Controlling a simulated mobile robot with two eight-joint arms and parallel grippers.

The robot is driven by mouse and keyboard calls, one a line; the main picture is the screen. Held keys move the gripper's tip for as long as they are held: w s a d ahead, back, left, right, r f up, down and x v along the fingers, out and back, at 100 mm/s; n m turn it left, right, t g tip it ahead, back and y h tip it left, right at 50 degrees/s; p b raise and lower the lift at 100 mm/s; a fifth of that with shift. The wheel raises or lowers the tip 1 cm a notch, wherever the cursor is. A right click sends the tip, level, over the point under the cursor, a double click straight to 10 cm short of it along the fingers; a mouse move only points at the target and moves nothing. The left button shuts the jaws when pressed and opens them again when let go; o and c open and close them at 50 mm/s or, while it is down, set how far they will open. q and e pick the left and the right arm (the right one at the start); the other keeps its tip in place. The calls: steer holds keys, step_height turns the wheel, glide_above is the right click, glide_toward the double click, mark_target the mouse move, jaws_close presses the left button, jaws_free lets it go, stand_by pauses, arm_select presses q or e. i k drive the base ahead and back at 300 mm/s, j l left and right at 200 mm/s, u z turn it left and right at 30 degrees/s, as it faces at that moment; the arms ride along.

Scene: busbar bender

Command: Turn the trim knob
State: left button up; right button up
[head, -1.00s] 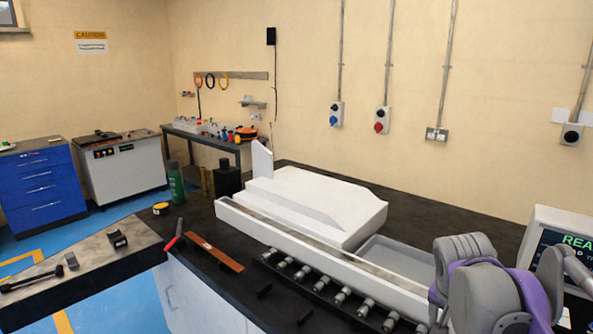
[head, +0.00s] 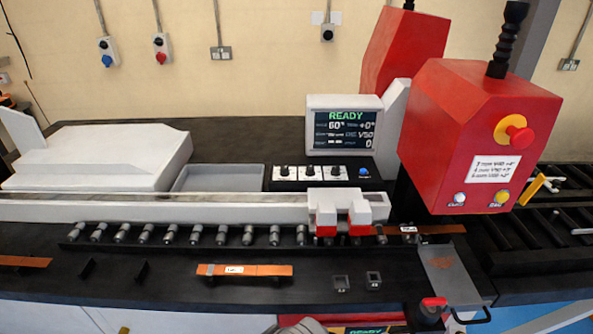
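Three small dark knobs on white plates sit in a row on the black panel below the screen in the head view: a left knob (head: 284,171), a middle knob (head: 310,171) and a right knob (head: 336,171). Their labels are too small to read, so I cannot tell which is the trim knob. The screen (head: 342,126) above them reads READY, with 60° and what looks like a trim value of +0°. Nothing touches the knobs. Neither of my grippers shows; only a grey piece of my arm is at the bottom edge.
A blue button (head: 364,172) is right of the knobs. The red bending head (head: 470,135) with an emergency stop (head: 517,136) stands to the right. A white and red clamp block (head: 340,210) and a roller row (head: 190,235) lie in front. A copper bar (head: 245,270) is on the bench.

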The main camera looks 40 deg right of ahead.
mark_target(335, 172)
steer(key=z, duration=1.6)
